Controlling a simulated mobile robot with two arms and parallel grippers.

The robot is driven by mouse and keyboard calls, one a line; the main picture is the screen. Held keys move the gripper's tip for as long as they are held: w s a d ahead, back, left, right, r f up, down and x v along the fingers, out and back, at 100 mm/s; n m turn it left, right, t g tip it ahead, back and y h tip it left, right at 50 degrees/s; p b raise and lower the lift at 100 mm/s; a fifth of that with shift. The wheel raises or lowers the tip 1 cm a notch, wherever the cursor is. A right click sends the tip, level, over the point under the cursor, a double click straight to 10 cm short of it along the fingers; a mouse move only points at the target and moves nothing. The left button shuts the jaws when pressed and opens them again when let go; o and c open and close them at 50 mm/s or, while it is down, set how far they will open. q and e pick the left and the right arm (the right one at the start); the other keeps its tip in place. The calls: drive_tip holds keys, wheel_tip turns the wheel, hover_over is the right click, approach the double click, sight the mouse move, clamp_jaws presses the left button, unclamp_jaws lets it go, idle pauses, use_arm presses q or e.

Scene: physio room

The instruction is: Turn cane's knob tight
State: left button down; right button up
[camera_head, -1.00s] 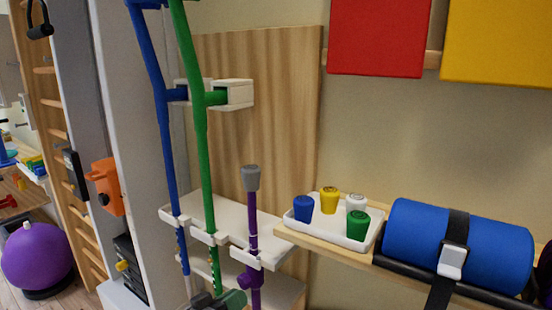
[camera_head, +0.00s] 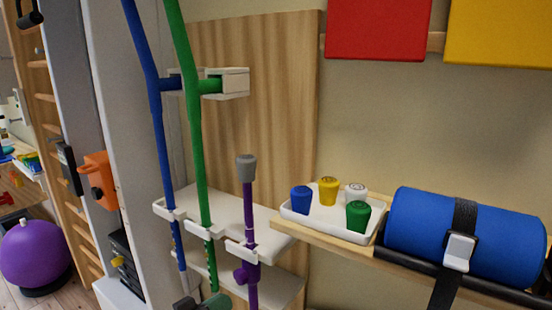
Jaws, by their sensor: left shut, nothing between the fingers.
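The purple cane (camera_head: 248,208) stands upright, with its grey rubber tip (camera_head: 246,167) at the top, in a white clip of the rack. Its purple knob (camera_head: 240,274) sticks out to the left of the shaft, just below the clip. My left gripper (camera_head: 203,303) shows only in part at the bottom edge, below and left of the knob and apart from it. It is shut and empty. The lower end of the cane is cut off by the frame. My right gripper is not in view.
A blue crutch (camera_head: 153,90) and a green crutch (camera_head: 193,110) stand in the rack (camera_head: 260,225) left of the cane. To the right, a white tray (camera_head: 318,221) holds several coloured tips beside a blue roll (camera_head: 465,235).

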sight(240, 277)
use_arm(q)
drive_tip(key=shift+b+v, duration=0.3)
drive_tip(key=shift+v, duration=1.05)
drive_tip(key=shift+s, duration=0.1)
drive_tip(key=w+d+m, duration=0.1)
drive_tip(key=m, duration=0.3)
drive_tip(key=w+d+m+p, duration=0.1)
drive_tip(key=w+m, duration=0.1)
drive_tip(key=m, duration=0.2)
drive_tip(key=w+d+r+m+p, duration=0.1)
drive_tip(key=m, duration=0.3)
drive_tip(key=shift+w+d, duration=0.2)
drive_tip(key=shift+r, duration=0.15)
